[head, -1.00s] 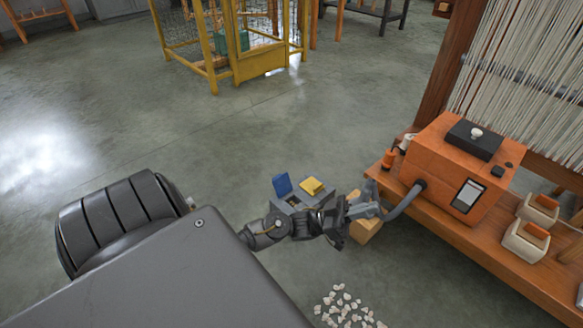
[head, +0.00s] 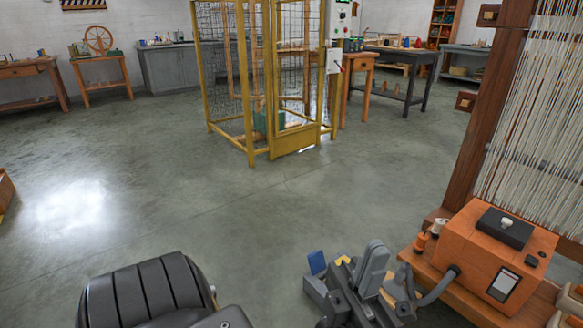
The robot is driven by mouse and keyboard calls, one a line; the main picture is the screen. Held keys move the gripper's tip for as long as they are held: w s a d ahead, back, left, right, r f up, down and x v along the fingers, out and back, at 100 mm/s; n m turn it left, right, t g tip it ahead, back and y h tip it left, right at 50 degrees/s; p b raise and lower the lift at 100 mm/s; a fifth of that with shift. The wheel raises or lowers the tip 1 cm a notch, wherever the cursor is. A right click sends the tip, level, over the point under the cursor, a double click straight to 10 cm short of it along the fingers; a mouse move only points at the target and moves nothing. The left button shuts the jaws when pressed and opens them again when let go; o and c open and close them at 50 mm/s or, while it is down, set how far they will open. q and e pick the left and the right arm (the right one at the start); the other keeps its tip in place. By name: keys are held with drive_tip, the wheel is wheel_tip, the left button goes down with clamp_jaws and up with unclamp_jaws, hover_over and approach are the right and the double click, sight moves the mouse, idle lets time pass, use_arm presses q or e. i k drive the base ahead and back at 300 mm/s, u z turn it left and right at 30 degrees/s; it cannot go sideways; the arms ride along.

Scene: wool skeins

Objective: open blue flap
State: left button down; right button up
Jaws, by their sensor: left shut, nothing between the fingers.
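The blue flap (head: 317,262) stands raised, tilted up from the left side of a small grey box (head: 315,289) on the floor at the lower middle. A sliver of the yellow flap (head: 342,260) shows beside it; my gripper hides the rest of it and much of the box. My left gripper (head: 374,262) is shut and empty, in front of and to the right of the blue flap, and looks apart from it. My right gripper is out of view.
An orange machine (head: 495,262) with a grey hose stands on a wooden bench close on the right, beside the loom's hanging threads (head: 545,120). A yellow mesh cage (head: 293,140) stands farther back. The floor to the left is open.

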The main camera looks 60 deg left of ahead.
sight(316, 260)
drive_tip(key=z, duration=0.3)
drive_tip(key=k, duration=0.15)
drive_tip(key=u, duration=1.35)
drive_tip(key=i, duration=1.35)
drive_tip(key=u, duration=0.3)
